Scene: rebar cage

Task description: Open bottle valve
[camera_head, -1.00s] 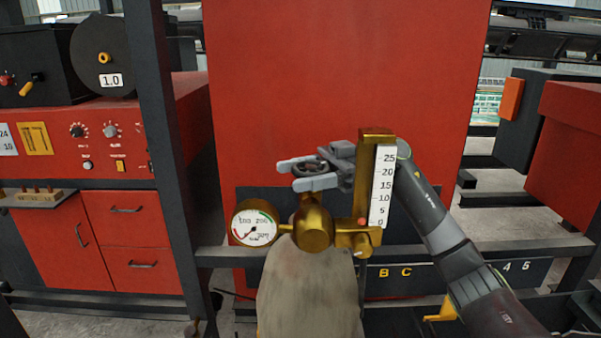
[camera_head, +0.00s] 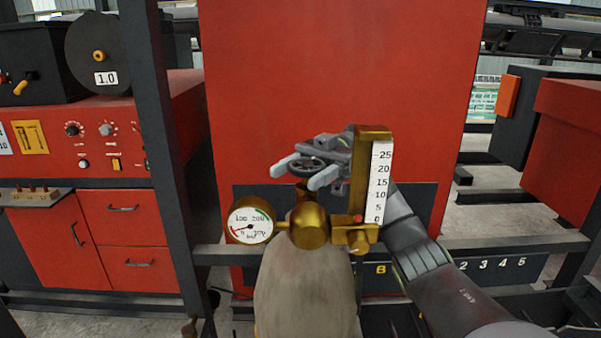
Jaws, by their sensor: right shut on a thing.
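The bottle (camera_head: 305,290) is a grey-brown cylinder standing upright at the front middle. Brass fittings (camera_head: 310,225) sit on its top, with a round pressure gauge (camera_head: 250,225) on the left and an upright brass flow meter with a white scale (camera_head: 380,185) on the right. The valve handwheel (camera_head: 312,161) is small and dark, above the fittings. My right gripper (camera_head: 302,172) is shut on the handwheel, with a grey finger on either side of it. The flow meter hides part of the gripper's wrist. My left gripper is out of view.
A large red panel (camera_head: 330,70) stands right behind the bottle. A dark post (camera_head: 165,150) and a horizontal rail (camera_head: 470,246) frame the area. A red control cabinet (camera_head: 120,125) is on the left, and a red box (camera_head: 570,150) is on the right.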

